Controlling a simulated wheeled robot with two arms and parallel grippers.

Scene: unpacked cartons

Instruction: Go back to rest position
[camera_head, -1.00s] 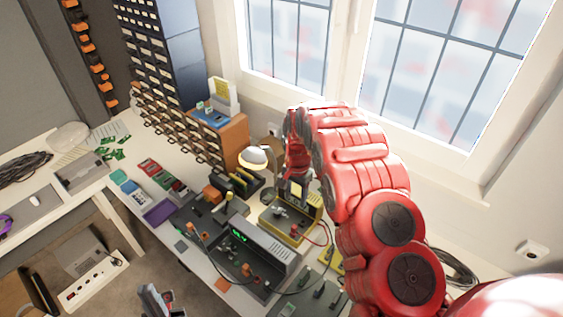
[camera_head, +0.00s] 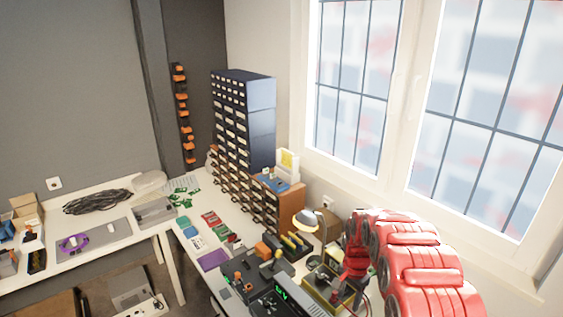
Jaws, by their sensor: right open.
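My right arm, red, comes in from the lower right in the head view. Its gripper (camera_head: 342,291) points down over the right part of the workbench (camera_head: 213,272), beside a yellow-edged tray (camera_head: 318,284). The jaws are small and partly lost against the dark items, but they are open, and I see nothing held. My left gripper is out of view.
A desk lamp (camera_head: 306,221) and an instrument with a green display (camera_head: 290,300) stand close to the right gripper. Drawer cabinets (camera_head: 246,120) rise at the back. Windows (camera_head: 470,120) are on the right. A side table (camera_head: 100,250) holds a cable coil (camera_head: 97,201).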

